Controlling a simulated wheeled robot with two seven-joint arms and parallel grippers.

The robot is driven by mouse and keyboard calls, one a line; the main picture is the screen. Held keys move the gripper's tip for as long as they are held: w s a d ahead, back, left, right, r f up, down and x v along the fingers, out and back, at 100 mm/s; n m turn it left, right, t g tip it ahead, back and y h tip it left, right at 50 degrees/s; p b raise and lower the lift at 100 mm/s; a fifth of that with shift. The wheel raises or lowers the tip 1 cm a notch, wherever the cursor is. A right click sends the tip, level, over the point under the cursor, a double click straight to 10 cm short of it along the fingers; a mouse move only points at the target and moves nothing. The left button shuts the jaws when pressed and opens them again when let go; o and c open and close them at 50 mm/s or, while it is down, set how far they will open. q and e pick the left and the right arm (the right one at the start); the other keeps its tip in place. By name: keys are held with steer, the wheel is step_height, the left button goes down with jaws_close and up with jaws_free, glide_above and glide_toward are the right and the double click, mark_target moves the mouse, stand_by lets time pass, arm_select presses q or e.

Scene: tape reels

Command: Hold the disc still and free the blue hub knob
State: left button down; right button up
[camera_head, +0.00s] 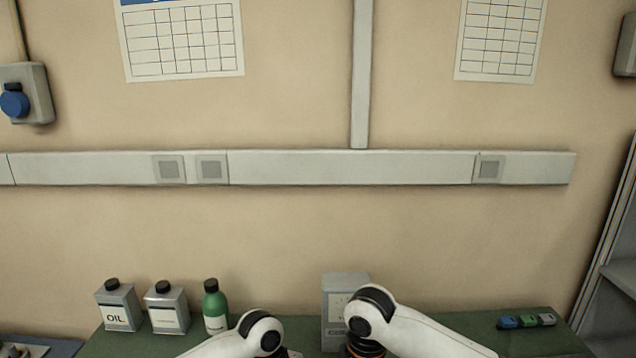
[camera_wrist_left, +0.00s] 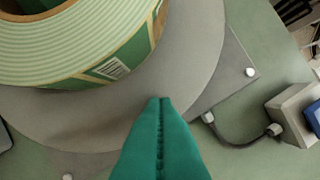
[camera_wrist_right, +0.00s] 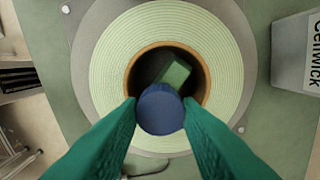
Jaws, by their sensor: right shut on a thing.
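In the right wrist view the blue hub knob (camera_wrist_right: 160,110) sits at the tape reel's core opening. My right gripper (camera_wrist_right: 160,106) is shut on it, one teal finger on each side. The pale green tape reel (camera_wrist_right: 100,75) has a brown core, with a green block (camera_wrist_right: 174,72) inside it. The reel lies on the grey disc (camera_wrist_right: 84,62). In the left wrist view the disc (camera_wrist_left: 190,75) extends past the reel (camera_wrist_left: 60,55). My left gripper (camera_wrist_left: 160,101) is shut, its fingers together over the disc near its edge; contact is unclear. Neither gripper shows in the head view.
In the left wrist view a grey base plate (camera_wrist_left: 234,75) with a bolt lies under the disc, and a dark cable runs to a box (camera_wrist_left: 290,105). In the head view cans (camera_head: 118,308) and a green bottle (camera_head: 214,305) stand at the bench's back left.

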arm_select(q)
steer(key=shift+s+f, duration=0.1)
steer(key=shift+f, duration=0.3)
arm_select(e)
steer(key=n, duration=0.6)
steer(key=shift+s+a+f, duration=0.1)
steer(key=shift+s+a, duration=0.05)
steer(key=shift+n, duration=0.7)
steer(key=n, duration=0.8)
steer(key=shift+f+n, duration=0.1)
steer(key=shift+n, duration=0.3)
steer(key=n, duration=0.5)
steer(key=shift+n, duration=0.4)
steer(key=o, duration=0.6)
arm_select(q)
steer(key=shift+s+a, duration=0.1)
arm_select(e)
steer(key=shift+o, duration=0.2)
